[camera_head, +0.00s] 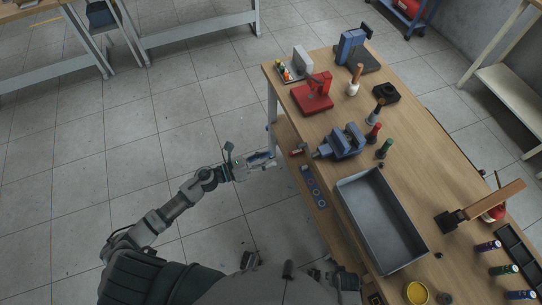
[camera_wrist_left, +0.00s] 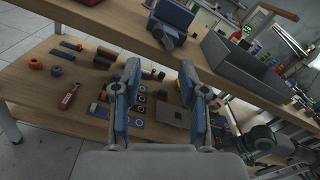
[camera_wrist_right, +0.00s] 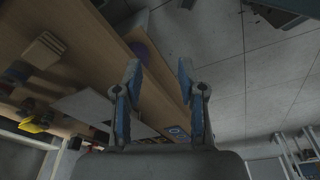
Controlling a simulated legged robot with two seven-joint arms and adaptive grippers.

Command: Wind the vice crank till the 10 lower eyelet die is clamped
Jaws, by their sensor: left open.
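A blue vice (camera_head: 342,141) stands on the wooden workbench (camera_head: 415,150) near its left edge. It also shows at the top of the left wrist view (camera_wrist_left: 176,14), with its front end (camera_wrist_left: 164,40) towards the bench edge. I cannot make out the crank clearly, nor an eyelet die in the jaws. My left gripper (camera_head: 270,156) is open and empty, left of the vice and off the bench edge; its fingers (camera_wrist_left: 159,72) are spread before the lower shelf. My right gripper (camera_wrist_right: 158,68) is open and empty under a wooden surface; I cannot find it in the head view.
A grey tray (camera_head: 343,190) sits near the vice. A red press (camera_head: 313,97), a blue machine (camera_head: 351,48) and several coloured-handled tools stand on the bench. A mallet (camera_head: 484,206) lies at right. The lower shelf (camera_wrist_left: 35,82) holds small parts. Floor left of the bench is free.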

